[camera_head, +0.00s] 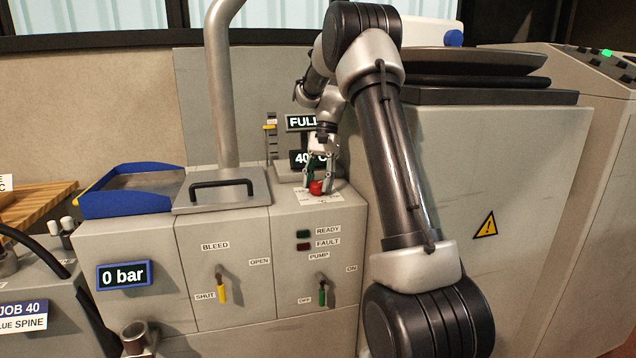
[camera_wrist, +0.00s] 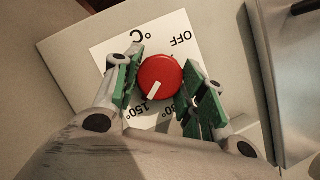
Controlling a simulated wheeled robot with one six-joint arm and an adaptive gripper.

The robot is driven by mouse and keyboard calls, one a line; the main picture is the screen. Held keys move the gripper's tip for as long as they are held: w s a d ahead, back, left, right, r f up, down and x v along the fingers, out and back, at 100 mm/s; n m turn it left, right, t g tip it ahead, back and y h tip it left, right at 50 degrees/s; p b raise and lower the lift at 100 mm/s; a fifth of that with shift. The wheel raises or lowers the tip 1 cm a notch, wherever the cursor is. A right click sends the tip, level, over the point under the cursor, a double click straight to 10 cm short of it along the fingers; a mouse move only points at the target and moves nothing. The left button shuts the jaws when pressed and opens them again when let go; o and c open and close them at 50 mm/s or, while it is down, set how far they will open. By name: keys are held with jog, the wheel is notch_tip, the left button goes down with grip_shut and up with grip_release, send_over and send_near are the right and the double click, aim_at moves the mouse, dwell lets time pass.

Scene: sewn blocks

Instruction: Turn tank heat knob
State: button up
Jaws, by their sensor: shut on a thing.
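The tank heat knob is a round red knob (camera_wrist: 160,74) with a white pointer line, in the middle of the wrist view. Its pointer aims down and slightly left, near the 150° mark. In the head view the knob (camera_head: 316,187) sits on top of the grey cabinet. It stands on a white dial plate (camera_wrist: 118,45) with OFF and °C printed on it. My gripper (camera_wrist: 160,84) has its green-padded fingers on either side of the knob, shut on it. It reaches down from above in the head view (camera_head: 318,175). Part of the dial scale is hidden by the fingers.
Behind the knob a display (camera_head: 303,158) reads about 40 °C, partly hidden by my gripper. A FULL sign (camera_head: 301,122) is above it. A metal lid with a black handle (camera_head: 222,190) lies to the left. BLEED (camera_head: 222,289) and PUMP (camera_head: 322,292) levers are on the front below.

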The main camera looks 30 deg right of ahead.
jog(key=shift+m+t, duration=0.3)
jog(key=shift+m, duration=0.3)
jog(key=o, duration=1)
jog(key=shift+o, duration=0.2)
jog(key=v, duration=0.7)
jog(key=shift+d+r, duration=0.15)
jog(key=shift+r, duration=0.05)
